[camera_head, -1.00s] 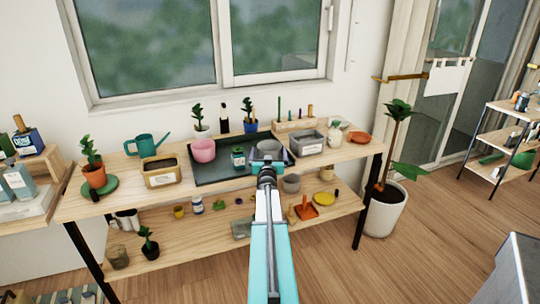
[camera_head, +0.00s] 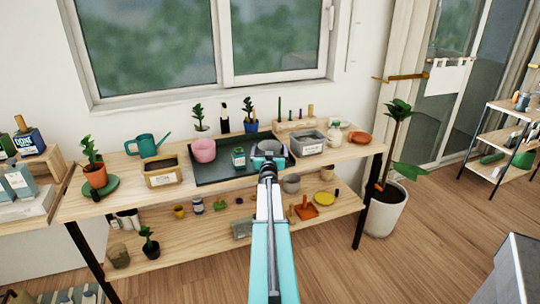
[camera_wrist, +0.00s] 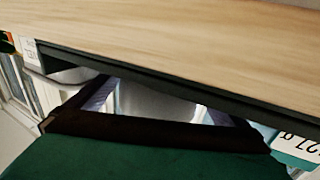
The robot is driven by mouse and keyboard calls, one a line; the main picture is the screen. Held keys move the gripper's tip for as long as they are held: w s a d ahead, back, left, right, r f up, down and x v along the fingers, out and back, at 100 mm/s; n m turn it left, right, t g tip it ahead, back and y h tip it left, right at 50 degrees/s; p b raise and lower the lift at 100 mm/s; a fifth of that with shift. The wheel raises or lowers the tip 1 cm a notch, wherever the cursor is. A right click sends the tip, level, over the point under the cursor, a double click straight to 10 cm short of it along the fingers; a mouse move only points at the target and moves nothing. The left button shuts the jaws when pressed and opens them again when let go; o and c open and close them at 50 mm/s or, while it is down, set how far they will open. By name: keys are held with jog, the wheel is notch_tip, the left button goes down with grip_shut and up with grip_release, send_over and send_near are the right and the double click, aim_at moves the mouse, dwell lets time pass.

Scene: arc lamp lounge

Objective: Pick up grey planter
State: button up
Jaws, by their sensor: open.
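A round grey planter (camera_head: 271,145) stands on the dark tray (camera_head: 215,178) on the upper shelf, to the right of the pink pot (camera_head: 203,151). My gripper (camera_head: 267,158) is open at the near side of this planter and covers part of it. In the wrist view, a pale grey surface (camera_wrist: 155,104) shows in the middle; it may be the planter, but I cannot tell. I cannot make out the fingertips clearly. A second grey pot (camera_head: 291,184) is on the lower shelf, right of my arm.
A small green plant pot (camera_head: 238,157) is close left of the gripper. A grey labelled box (camera_head: 309,144) is close right. A wooden caddy (camera_head: 296,124) and a blue pot (camera_head: 251,126) stand behind. The wooden shelf edge (camera_wrist: 190,35) fills the upper wrist view.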

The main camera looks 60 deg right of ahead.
aim_at(270, 143)
jog(key=shift+x, duration=1.6)
jog(key=shift+r, duration=0.1)
jog(key=c, duration=1.2)
